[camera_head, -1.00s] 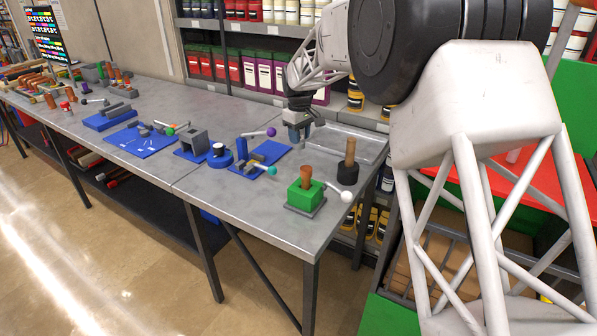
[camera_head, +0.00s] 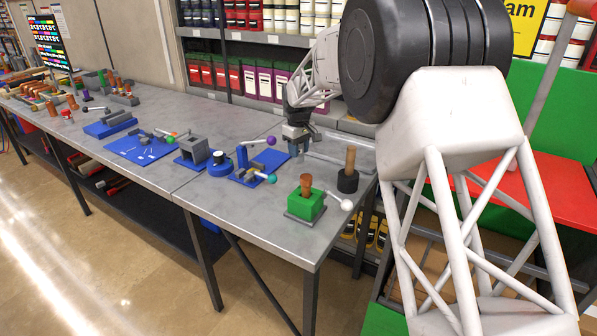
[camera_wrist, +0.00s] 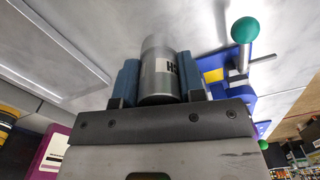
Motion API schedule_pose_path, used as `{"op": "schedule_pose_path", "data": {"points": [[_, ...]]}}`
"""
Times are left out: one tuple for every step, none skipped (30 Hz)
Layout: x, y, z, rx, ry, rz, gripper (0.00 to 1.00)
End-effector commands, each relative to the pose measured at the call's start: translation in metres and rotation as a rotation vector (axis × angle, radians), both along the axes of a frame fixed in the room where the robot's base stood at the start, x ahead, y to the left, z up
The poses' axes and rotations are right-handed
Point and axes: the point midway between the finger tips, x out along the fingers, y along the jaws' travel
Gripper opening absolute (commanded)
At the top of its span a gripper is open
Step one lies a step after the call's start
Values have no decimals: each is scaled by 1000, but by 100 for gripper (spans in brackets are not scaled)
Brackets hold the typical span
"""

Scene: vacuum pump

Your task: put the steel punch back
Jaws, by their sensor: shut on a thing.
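My gripper (camera_wrist: 158,78) is shut on the steel punch (camera_wrist: 155,60), a grey metal cylinder with a pale label bearing dark letters. One blue finger is on each side of it. In the head view my gripper (camera_head: 296,144) is low over the back right of the grey table, just right of a blue fixture with a purple-ball lever. The punch cannot be made out there. In the wrist view the punch is over grey tabletop; whether it touches is unclear.
The blue fixture (camera_head: 243,176) has purple and teal ball levers; its green-looking ball (camera_wrist: 244,30) shows near the punch. A clear-looking tray frame (camera_head: 345,146), a black cylinder with a wooden handle (camera_head: 348,182) and a green block (camera_head: 305,206) are nearby.

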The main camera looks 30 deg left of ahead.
Motion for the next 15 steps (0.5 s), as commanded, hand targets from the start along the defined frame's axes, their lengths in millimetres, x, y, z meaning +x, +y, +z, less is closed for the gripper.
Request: {"op": "schedule_pose_path", "data": {"points": [[0, 0, -7, -2, 1, 0, 6], [0, 0, -11, -1, 1, 0, 6], [0, 0, -15, -1, 0, 0, 6], [0, 0, -18, 0, 0, 0, 6], [0, 0, -20, 0, 0, 0, 6], [0, 0, -22, 1, 0, 0, 6], [0, 0, -24, 1, -1, 0, 6], [0, 0, -25, 1, -1, 0, 6], [0, 0, -26, 1, -1, 0, 6], [0, 0, -26, 1, -1, 0, 6], [0, 0, -26, 1, -1, 0, 6], [0, 0, -26, 1, -1, 0, 6], [0, 0, -26, 1, -1, 0, 6], [0, 0, -26, 1, -1, 0, 6], [0, 0, -26, 1, -1, 0, 6]]}}
